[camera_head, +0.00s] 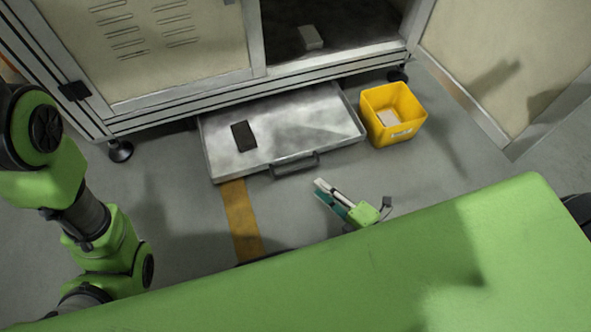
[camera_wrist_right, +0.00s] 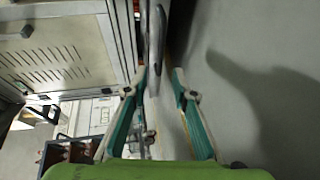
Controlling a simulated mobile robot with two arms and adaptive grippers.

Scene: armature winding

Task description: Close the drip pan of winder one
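The drip pan (camera_head: 290,115) is a shallow grey metal tray, pulled out from under the cabinet and lying low over the floor. A dark handle (camera_head: 295,165) is on its front edge. A dark flat rectangle (camera_head: 244,136) lies in the pan. My right gripper (camera_head: 319,188) is in front of the pan, a little right of and nearer than the handle, apart from it. In the right wrist view its teal fingers (camera_wrist_right: 159,72) stand apart with nothing gripped; the pan's edge and handle (camera_wrist_right: 157,38) show beyond the gap. My left arm shows at the left; its gripper is out of view.
A yellow bin (camera_head: 393,113) with a pale item inside stands on the floor close to the pan's right side. The cabinet (camera_head: 150,40) stands on feet behind the pan, with an open door (camera_head: 505,60) at right. A yellow floor stripe (camera_head: 240,220) runs in front.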

